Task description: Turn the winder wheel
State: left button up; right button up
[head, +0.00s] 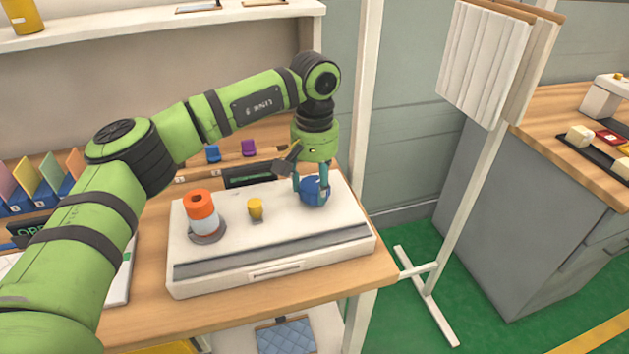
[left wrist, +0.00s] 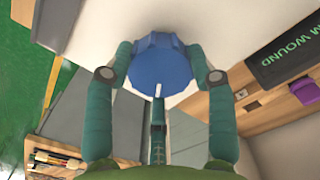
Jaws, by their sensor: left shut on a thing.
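The blue winder wheel (head: 314,191) sits on the right part of a white box-like device (head: 230,252) on the wooden table. My left gripper (head: 311,184) points down at it with a finger on either side. In the left wrist view the wheel (left wrist: 160,66) lies between the two teal fingers of my left gripper (left wrist: 161,62), which are shut on its sides. My right gripper is not in view.
An orange and white spool (head: 202,212) and a small yellow knob (head: 255,209) stand on the same device. A dark display (head: 250,176) is behind it. A white stand (head: 463,190) with hanging panels is to the right, beside a grey cabinet (head: 520,220).

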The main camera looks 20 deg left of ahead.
aim_at(314, 183)
pick_arm(q)
jog(key=shift+w+a+r, duration=0.1)
jog(key=shift+w, duration=0.05)
dwell(0.4)
jog(key=o, duration=1.1)
jog(key=shift+o, duration=0.3)
jog(key=shift+w, duration=0.1)
jog(key=shift+m, duration=0.3)
jog(key=shift+r, duration=0.1)
notch_tip(314, 183, up, 12)
jog(key=shift+f, duration=0.2)
